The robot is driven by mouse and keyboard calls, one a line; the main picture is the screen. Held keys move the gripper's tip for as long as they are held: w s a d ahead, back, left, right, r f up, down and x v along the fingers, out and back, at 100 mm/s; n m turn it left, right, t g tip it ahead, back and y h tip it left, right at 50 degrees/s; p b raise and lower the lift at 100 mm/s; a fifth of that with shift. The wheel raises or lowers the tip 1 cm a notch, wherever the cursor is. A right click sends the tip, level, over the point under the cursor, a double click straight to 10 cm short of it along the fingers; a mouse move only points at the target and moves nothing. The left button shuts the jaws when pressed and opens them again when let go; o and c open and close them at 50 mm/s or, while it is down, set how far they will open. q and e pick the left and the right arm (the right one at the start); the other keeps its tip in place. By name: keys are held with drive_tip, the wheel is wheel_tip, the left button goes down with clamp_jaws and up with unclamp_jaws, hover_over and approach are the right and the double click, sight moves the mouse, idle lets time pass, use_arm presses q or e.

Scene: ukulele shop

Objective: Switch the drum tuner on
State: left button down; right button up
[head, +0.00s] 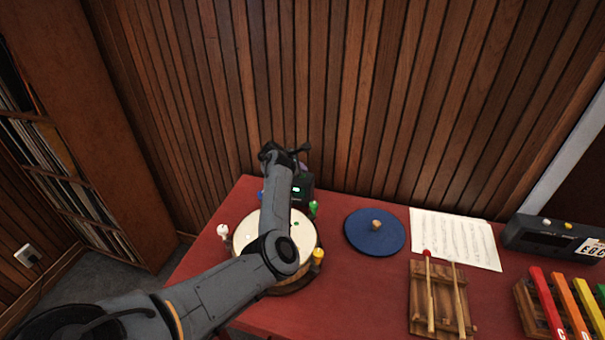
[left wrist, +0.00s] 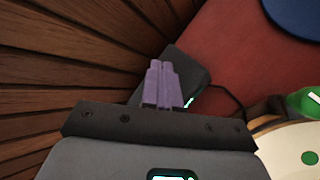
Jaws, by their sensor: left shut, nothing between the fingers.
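The drum tuner, a small dark box (head: 307,185), stands behind the drum (head: 252,232) near the wall. A small pale-green light shows on its front. My forearm covers part of the box and drum. In the left wrist view the dark box (left wrist: 188,72) is behind my fingers, with a green glow at its lower edge. My left gripper (head: 301,167) is shut and empty over the box's back. Its purple fingers (left wrist: 160,66) lie together in the left wrist view; I cannot tell whether they touch the box. My right gripper is not in view.
Coloured pegs, including a green one (head: 313,208) and a yellow one (head: 318,255), stand around the drum. A blue disc (head: 375,231), sheet music (head: 453,238), a wooden block with mallets (head: 420,318) and a dark device (head: 545,237) lie to the right. The slatted wall is close behind.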

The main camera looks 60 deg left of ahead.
sight(301, 178)
use_arm(q)
wheel_tip(301, 178, up, 6)
drive_tip(key=p, duration=0.5)
drive_tip(key=shift+p, duration=0.3)
idle(0.3)
drive_tip(key=shift+r, duration=0.1)
